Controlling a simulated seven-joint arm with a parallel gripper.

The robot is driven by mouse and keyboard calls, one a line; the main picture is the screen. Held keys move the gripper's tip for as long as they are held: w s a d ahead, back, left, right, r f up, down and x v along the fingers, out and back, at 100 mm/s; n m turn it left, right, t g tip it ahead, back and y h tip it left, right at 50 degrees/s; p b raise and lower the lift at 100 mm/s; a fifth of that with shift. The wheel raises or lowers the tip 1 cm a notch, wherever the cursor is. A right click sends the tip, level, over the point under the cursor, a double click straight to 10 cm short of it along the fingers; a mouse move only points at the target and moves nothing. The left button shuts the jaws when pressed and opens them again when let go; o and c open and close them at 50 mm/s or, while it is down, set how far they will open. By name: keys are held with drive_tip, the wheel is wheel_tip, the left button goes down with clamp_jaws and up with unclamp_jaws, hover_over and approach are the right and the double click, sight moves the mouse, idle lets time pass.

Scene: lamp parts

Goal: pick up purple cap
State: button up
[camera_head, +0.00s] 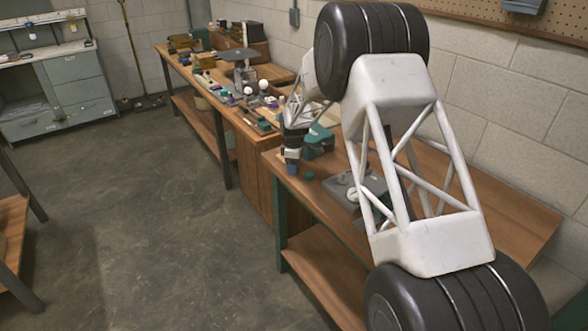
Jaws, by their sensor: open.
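My gripper (291,165) is small in the view, at the far end of my white arm, over the left edge of the near workbench (310,196). It is open, and I see nothing held in it. A small purple piece (272,101) lies among the lamp parts on the far bench, beyond my gripper and apart from it. It is too small to tell whether it is the purple cap. My arm hides part of the benches.
White round parts (263,85) and several small parts crowd the far bench (235,118). A teal object (319,141) stands right of my gripper. A grey plate-like part (343,186) lies on the near bench. A block wall runs behind. The floor (130,210) at left is clear.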

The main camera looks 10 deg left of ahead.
drive_tip(key=shift+c, duration=0.4)
drive_tip(key=c, duration=0.9)
drive_tip(key=shift+r, duration=0.15)
drive_tip(key=shift+r, duration=0.4)
wheel_tip(320, 180, up, 3)
drive_tip(key=shift+s+f, duration=0.1)
drive_tip(key=shift+f, duration=0.1)
drive_tip(key=s+d, duration=0.3)
drive_tip(key=s, duration=0.4)
drive_tip(key=s+d+r, duration=0.1)
drive_tip(key=s+d, duration=0.2)
drive_tip(key=s, duration=0.4)
drive_tip(key=shift+s+r, duration=0.15)
drive_tip(key=shift+s, duration=0.15)
